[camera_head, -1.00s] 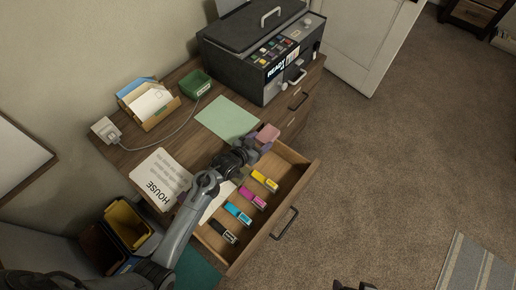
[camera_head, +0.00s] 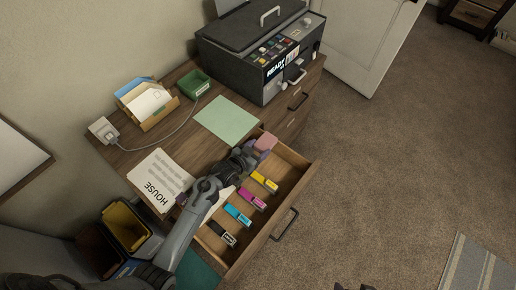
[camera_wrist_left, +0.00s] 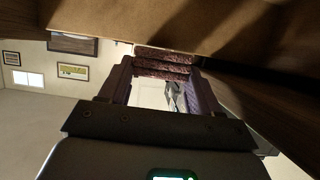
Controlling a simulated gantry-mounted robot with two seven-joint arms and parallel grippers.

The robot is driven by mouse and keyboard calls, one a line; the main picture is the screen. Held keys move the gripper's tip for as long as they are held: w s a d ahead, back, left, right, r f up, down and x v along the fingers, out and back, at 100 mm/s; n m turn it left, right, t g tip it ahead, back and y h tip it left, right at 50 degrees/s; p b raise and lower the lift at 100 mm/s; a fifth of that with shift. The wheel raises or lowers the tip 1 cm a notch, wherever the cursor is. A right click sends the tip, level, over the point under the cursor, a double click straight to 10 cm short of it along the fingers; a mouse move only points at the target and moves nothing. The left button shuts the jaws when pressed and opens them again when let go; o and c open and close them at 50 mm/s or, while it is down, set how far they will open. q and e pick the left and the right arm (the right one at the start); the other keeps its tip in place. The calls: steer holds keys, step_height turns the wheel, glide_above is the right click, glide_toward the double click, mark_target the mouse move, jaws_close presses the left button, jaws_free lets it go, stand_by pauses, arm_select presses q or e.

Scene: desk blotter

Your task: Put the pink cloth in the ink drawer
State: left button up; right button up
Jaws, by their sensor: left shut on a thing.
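The pink cloth (camera_head: 266,142) shows at the back end of the open ink drawer (camera_head: 293,207). My left gripper (camera_head: 262,150) is shut on the cloth, low at that end of the drawer. In the left wrist view the folded, dark pink cloth (camera_wrist_left: 163,65) is pinched between the two fingers, in shadow beside the wooden drawer wall. The drawer holds several ink cartridges in a row: yellow (camera_head: 264,182), magenta (camera_head: 252,198), cyan (camera_head: 238,214) and black (camera_head: 222,233). My right gripper is not clearly in view; only dark parts show at the bottom edge.
A green sheet (camera_head: 226,121) lies on the desk beside the drawer. A printer (camera_head: 262,55) stands at the back. Bins (camera_head: 127,226) stand at lower left.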

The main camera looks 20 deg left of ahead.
arm_select(q)
steer(key=shift+f, duration=0.4)
steer(key=o, duration=1)
